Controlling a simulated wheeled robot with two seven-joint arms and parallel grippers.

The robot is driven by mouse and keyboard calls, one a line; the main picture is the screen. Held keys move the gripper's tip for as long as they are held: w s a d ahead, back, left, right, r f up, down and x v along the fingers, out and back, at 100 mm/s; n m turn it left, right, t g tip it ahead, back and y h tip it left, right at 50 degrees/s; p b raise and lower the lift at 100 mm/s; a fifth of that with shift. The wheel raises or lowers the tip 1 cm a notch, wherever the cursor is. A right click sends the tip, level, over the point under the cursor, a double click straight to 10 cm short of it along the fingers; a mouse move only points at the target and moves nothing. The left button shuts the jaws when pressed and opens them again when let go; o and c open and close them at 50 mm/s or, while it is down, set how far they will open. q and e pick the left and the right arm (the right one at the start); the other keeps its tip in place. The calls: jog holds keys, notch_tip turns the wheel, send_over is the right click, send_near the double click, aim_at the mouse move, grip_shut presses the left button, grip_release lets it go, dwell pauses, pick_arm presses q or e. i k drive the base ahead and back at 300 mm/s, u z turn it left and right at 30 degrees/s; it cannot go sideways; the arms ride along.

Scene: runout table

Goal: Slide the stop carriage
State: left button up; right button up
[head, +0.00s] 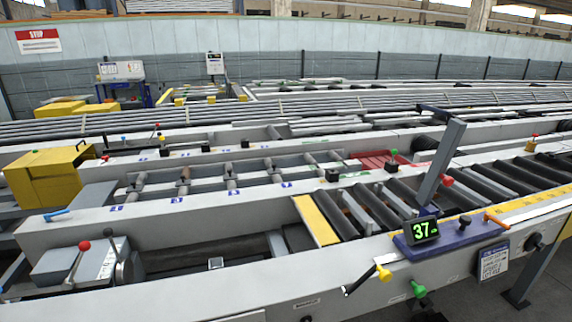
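The stop carriage (455,237) is a dark blue block on the front rail, right of centre. It carries a display (421,230) with a green "37", a black knob (465,220) and an orange handle (496,222). A grey tilted post (441,160) rises behind the display, over the rollers, with a dark bar (441,113) at its top. A yellow scale strip (540,203) runs along the rail to the right of the carriage. Neither of my grippers is in view.
Dark rollers (515,175) lie behind the carriage, and a yellow plate (317,220) ends them on the left. Red-knobbed levers (84,246) stand far left.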

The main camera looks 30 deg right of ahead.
aim_at(423, 237)
jog(key=z, duration=2.15)
jog(key=i, duration=1.15)
jog(key=u, duration=0.35)
